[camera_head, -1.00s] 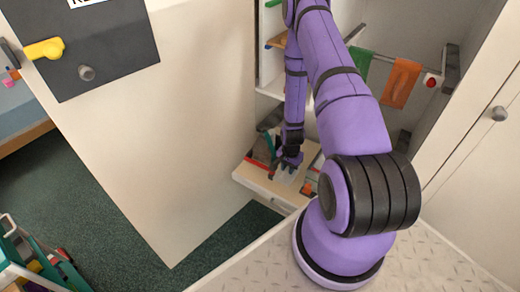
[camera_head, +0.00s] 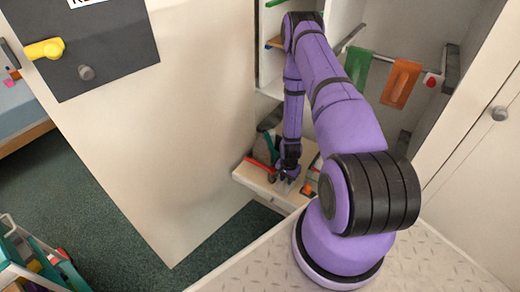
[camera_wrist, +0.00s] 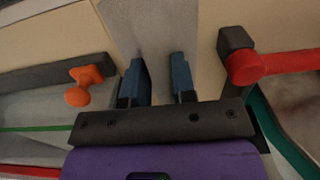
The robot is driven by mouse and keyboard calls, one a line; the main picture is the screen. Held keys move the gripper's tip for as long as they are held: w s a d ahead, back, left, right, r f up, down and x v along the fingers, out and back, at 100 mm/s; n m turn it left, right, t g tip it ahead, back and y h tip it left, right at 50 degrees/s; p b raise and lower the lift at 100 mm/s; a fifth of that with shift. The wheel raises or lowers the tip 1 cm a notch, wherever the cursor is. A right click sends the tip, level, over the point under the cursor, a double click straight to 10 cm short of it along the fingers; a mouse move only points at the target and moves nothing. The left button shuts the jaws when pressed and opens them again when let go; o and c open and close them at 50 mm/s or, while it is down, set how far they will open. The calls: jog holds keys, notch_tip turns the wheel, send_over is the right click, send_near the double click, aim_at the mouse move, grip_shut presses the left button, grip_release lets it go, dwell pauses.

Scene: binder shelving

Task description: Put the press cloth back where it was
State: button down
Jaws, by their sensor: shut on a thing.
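My gripper (camera_wrist: 160,85) has its two blue fingers on either side of a grey, finely textured flat piece (camera_wrist: 150,28), which looks like the press cloth. The piece reaches away from the fingers to the top edge of the wrist view. In the head view my gripper (camera_head: 287,174) is low over a pale drawer or shelf board (camera_head: 255,181); the held piece is small and mostly hidden there. A green cloth (camera_head: 358,65) and an orange cloth (camera_head: 400,84) hang on a rail (camera_head: 385,62) at the upper right, apart from my gripper.
A red bar (camera_wrist: 290,61) with a dark end lies right of the fingers. A dark bar (camera_wrist: 40,80) with an orange knob (camera_wrist: 88,85) is on the left. A pale cabinet wall (camera_head: 205,100) stands left of the arm; a white door (camera_head: 490,150) is at right.

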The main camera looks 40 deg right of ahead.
jog(key=shift+f, duration=0.3)
jog(key=shift+f, duration=0.55)
dwell(0.4)
jog(key=shift+c, duration=1.5)
grip_release()
jog(key=shift+r, duration=6.85)
jog(key=s+a, duration=0.2)
jog(key=a, duration=0.5)
jog(key=s+a, duration=0.3)
jog(key=a, duration=0.5)
jog(key=shift+s, duration=0.15)
jog(key=shift+a+r, duration=0.1)
